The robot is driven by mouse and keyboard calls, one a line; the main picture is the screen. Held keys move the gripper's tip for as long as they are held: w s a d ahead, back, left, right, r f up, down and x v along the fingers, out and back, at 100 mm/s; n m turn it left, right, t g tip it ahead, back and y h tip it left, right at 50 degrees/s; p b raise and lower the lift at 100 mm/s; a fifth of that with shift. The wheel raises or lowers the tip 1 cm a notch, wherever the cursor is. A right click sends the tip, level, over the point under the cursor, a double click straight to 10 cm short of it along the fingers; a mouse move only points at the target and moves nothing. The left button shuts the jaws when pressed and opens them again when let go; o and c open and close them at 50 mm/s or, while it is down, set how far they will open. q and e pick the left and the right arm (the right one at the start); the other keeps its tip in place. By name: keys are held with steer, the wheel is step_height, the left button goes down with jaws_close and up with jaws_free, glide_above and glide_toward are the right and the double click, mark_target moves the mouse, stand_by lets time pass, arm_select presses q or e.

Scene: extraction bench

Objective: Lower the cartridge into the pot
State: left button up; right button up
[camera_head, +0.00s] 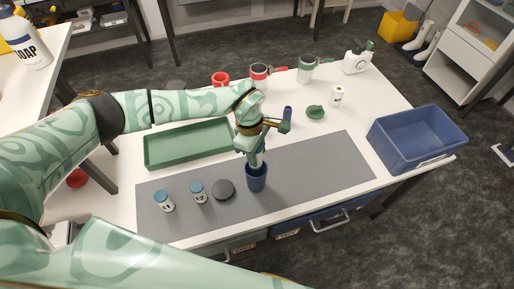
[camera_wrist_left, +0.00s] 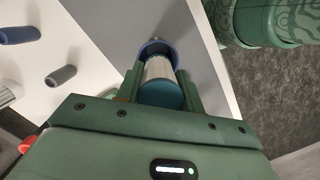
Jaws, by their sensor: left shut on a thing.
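My left gripper (camera_head: 256,160) points down over the dark blue pot (camera_head: 256,180), which stands on the grey mat. It is shut on a cartridge with a pale silver body and teal end (camera_wrist_left: 160,94); the left gripper also shows in the wrist view (camera_wrist_left: 158,82). There the blue rim of the pot (camera_wrist_left: 157,44) surrounds the cartridge's far end, which seems to be inside the mouth. How deep it sits is hidden. In the head view the fingers mostly cover the cartridge. My right gripper is not in view.
Two teal-capped jars (camera_head: 164,203) (camera_head: 198,193) and a dark disc (camera_head: 224,189) stand left of the pot on the grey mat (camera_head: 325,175). A green tray (camera_head: 150,160) lies behind. A blue crate (camera_head: 420,153) sits at right. Mugs (camera_head: 259,76) line the back. The mat's right part is clear.

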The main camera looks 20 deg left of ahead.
arm_select(q)
step_height(320, 180, down, 4)
steer(key=shift+f+b, duration=0.1)
steer(key=shift+b, duration=1.1)
steer(key=o, duration=1.1)
steer(key=shift+c, duration=0.2)
step_height(320, 180, up, 7)
steer(key=p, duration=0.5)
steer(key=shift+r+p, duration=0.2)
steer(key=shift+p, duration=0.1)
steer(key=shift+f, duration=0.15)
